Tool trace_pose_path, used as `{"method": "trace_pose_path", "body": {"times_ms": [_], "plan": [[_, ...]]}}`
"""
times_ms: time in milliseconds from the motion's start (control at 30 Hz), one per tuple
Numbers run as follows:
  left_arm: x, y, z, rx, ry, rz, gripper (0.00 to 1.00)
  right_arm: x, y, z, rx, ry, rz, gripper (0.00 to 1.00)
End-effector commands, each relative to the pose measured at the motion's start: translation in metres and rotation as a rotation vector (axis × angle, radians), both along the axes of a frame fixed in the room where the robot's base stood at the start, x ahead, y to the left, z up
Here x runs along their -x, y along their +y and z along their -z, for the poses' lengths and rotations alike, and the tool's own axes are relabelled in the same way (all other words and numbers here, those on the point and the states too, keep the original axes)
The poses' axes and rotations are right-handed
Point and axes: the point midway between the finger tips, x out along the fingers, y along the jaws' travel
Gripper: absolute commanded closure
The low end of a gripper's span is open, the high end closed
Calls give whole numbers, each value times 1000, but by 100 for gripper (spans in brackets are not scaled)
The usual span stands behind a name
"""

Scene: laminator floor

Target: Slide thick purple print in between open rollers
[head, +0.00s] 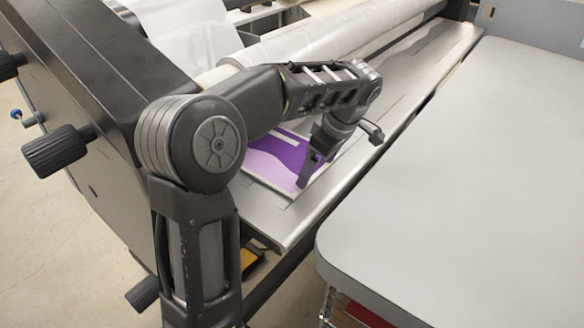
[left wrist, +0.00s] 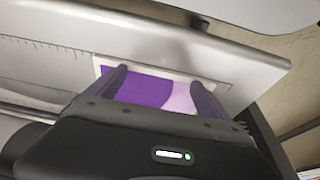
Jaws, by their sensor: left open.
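The purple print (head: 274,158) lies flat on the laminator's metal feed table (head: 290,222), close to the white roller. It has purple and lilac areas with a pale border. My left gripper (head: 310,168) points down over the print's near right part, and its arm hides some of the print. In the left wrist view the print (left wrist: 150,88) shows between the two spread fingers of my left gripper (left wrist: 160,80). The gripper is open, and whether a finger touches the print cannot be told. The roller (head: 340,32) runs behind the print; its gap is hidden. My right gripper is not in view.
A large grey table (head: 470,170) fills the right side, with a narrow gap to the feed table. The laminator's dark side housing (head: 100,70) with black knobs (head: 58,148) stands at left. The feed table to the right of my gripper is clear.

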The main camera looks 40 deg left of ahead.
Motion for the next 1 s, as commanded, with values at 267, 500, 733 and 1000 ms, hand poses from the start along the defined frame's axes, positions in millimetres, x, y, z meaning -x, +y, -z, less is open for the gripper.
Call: {"method": "trace_pose_path", "body": {"times_ms": [267, 500, 733, 1000], "plan": [[0, 8, 2, -1, 0, -2, 9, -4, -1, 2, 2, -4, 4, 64], [1, 14, 2, -1, 2, -2, 9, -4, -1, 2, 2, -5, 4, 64], [1, 13, 2, -1, 3, -2, 9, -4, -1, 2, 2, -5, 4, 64], [1, 8, 3, 0, 3, -1, 9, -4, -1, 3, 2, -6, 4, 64]]}}
